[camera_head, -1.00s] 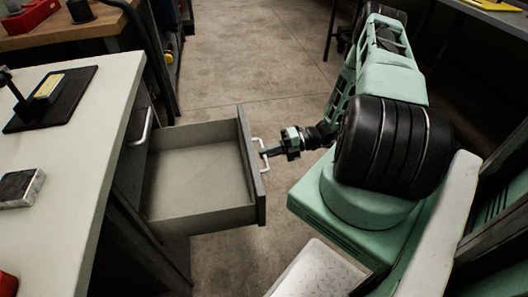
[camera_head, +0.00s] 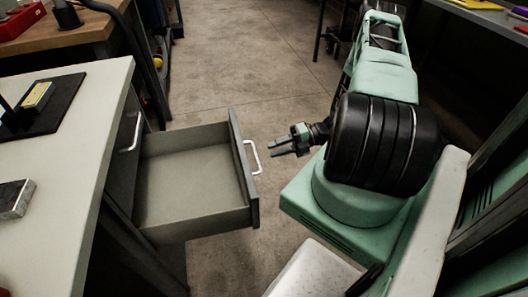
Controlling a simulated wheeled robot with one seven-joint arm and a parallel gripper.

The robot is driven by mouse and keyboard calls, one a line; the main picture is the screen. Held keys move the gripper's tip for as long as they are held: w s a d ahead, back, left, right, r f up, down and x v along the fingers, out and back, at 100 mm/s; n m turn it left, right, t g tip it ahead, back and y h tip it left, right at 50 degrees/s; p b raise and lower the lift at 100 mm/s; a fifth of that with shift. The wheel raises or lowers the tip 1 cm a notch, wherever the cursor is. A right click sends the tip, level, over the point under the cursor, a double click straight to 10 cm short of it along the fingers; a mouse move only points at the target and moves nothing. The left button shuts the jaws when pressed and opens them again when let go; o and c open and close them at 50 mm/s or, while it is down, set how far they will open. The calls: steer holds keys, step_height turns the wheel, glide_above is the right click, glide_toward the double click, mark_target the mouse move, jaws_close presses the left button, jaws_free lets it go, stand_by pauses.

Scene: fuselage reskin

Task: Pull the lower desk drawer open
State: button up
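The lower desk drawer (camera_head: 190,178) is pulled well out of the desk in the head view. It is empty inside, with grey walls and a dark front panel. Its pale bar handle (camera_head: 252,157) is on the outer face of that panel. My gripper (camera_head: 275,148) is just right of the handle, with a visible gap between them. Its two dark fingers are spread apart and hold nothing. A second pale handle (camera_head: 134,131) is on the closed upper drawer, left of the open one.
The white desk top (camera_head: 60,160) is at the left, bearing a black mat (camera_head: 60,112) and a small metal-edged block (camera_head: 14,199). A wooden bench (camera_head: 50,40) stands at the back left. A dark table (camera_head: 480,18) is at the back right. Concrete floor is clear beyond the drawer.

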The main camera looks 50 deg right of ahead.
steer(key=v, duration=1.1)
steer(key=shift+d, duration=0.2)
